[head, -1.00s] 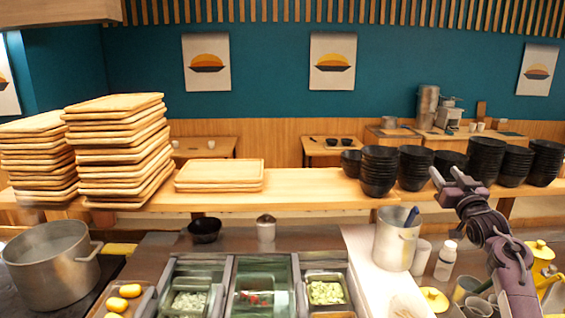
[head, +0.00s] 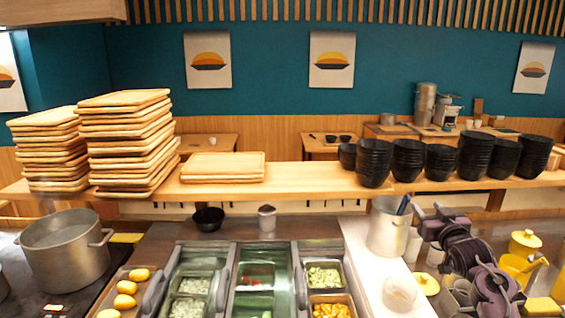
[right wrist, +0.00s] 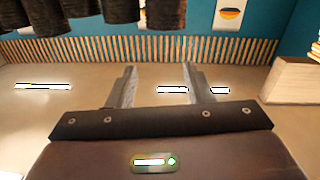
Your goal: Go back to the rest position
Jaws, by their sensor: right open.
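My right gripper (head: 428,212) is at the right of the head view, above the counter and beside the metal pot with a dark handle (head: 388,232). In the right wrist view its two fingers (right wrist: 160,75) stand apart with nothing between them, so it is open and empty. That view looks past the fingers to the slatted wood and a pale surface, with dark bowls along the top edge. My left gripper is not in view.
Topping containers (head: 325,277) are sunk in the counter's middle. A large pot (head: 66,255) stands left, and yellow-lidded pots (head: 522,243) stand right. Stacked trays (head: 125,143) and black bowls (head: 374,162) line the shelf. A white board (head: 362,262) is partly clear.

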